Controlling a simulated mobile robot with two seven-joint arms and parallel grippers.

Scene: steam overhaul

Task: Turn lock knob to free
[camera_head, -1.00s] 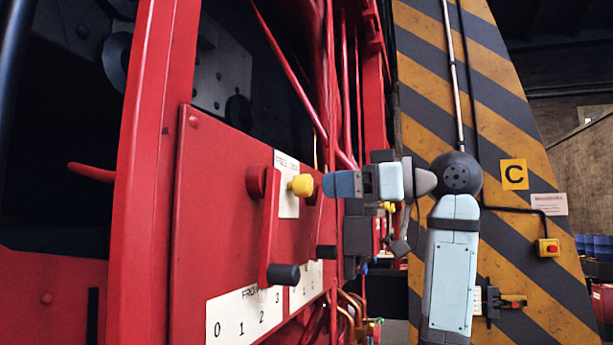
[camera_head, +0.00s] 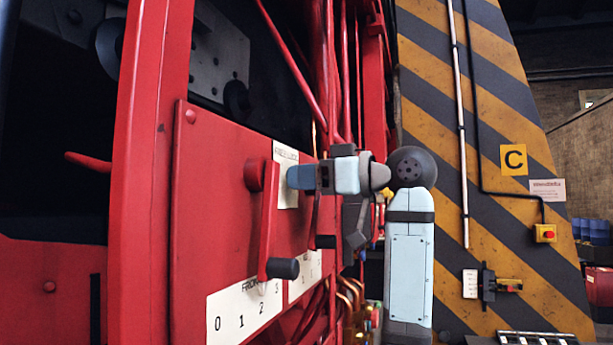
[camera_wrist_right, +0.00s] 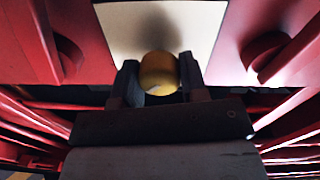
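The yellow lock knob (camera_wrist_right: 158,72) shows in the right wrist view in front of a pale label plate (camera_wrist_right: 115,25). My right gripper (camera_wrist_right: 158,82) has one dark finger on each side of the knob. Little or no gap shows between fingers and knob; I cannot tell whether they press on it. In the head view my right gripper (camera_head: 301,178) reaches in from the right to the plate (camera_head: 286,160) on the red panel and hides the knob. My left gripper is not in view.
A red lever (camera_head: 268,220) with a black handle (camera_head: 282,268) stands just left of my right gripper, above a numbered scale (camera_head: 243,313). Red pipes and copper tubes lie behind the gripper. A striped pillar (camera_head: 470,130) stands to the right.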

